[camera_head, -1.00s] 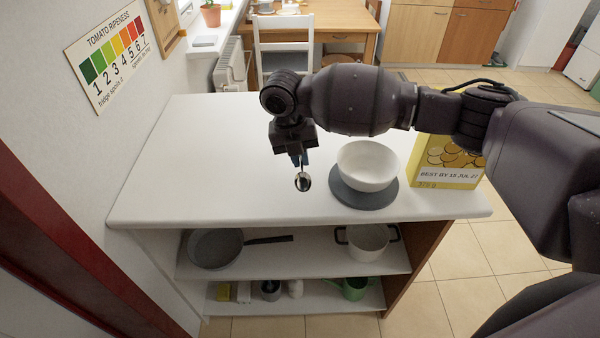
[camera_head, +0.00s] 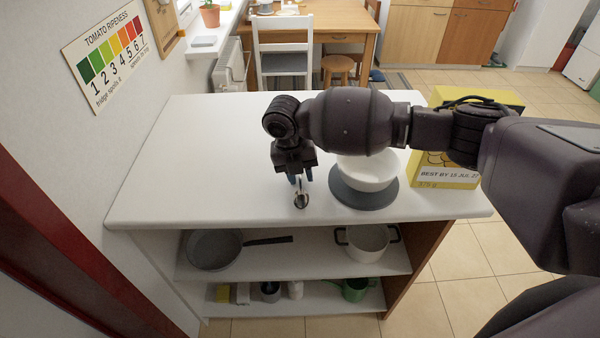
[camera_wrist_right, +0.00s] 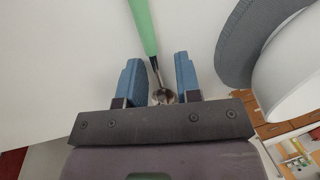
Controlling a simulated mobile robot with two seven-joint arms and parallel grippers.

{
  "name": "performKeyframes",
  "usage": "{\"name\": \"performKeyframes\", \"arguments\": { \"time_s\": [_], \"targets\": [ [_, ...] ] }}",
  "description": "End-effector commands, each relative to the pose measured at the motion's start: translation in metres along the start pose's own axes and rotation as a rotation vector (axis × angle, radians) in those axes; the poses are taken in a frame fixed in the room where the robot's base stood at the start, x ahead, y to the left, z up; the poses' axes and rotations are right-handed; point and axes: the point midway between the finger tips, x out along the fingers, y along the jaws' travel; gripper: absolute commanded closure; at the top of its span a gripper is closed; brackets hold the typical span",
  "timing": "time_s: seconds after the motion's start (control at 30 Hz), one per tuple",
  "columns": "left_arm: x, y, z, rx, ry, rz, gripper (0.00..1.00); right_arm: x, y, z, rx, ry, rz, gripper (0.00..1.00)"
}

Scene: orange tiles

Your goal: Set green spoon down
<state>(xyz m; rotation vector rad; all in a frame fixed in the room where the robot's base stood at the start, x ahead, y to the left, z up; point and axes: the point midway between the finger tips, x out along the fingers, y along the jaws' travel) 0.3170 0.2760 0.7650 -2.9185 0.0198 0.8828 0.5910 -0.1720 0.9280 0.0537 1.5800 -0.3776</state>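The green spoon shows its metal bowl (camera_head: 301,200) on the white counter (camera_head: 200,150), just below my right gripper in the head view. In the right wrist view its green handle (camera_wrist_right: 143,25) runs up to the top edge, and its metal end lies between my fingers. My right gripper (camera_wrist_right: 160,85) is open, with a blue finger on each side of the spoon and visible gaps. It also shows in the head view (camera_head: 300,178), where gripper and arm hide the handle. The spoon appears to lie on the counter. My left gripper is not in view.
A white bowl (camera_head: 368,173) on a dark round plate (camera_head: 365,197) stands close to the right of the spoon. A yellow box (camera_head: 450,180) stands further right. The counter's left part is clear. A pan (camera_head: 215,248) and a pot (camera_head: 366,242) sit on the shelf below.

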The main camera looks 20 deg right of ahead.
Motion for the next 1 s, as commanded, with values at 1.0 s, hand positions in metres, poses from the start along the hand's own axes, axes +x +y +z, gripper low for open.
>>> {"name": "performKeyframes", "arguments": {
  "time_s": [1.0],
  "targets": [
    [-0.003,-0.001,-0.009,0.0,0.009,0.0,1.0,-0.097,0.001,-0.001,-0.002,-0.001,0.004,0.65]
  ]
}}
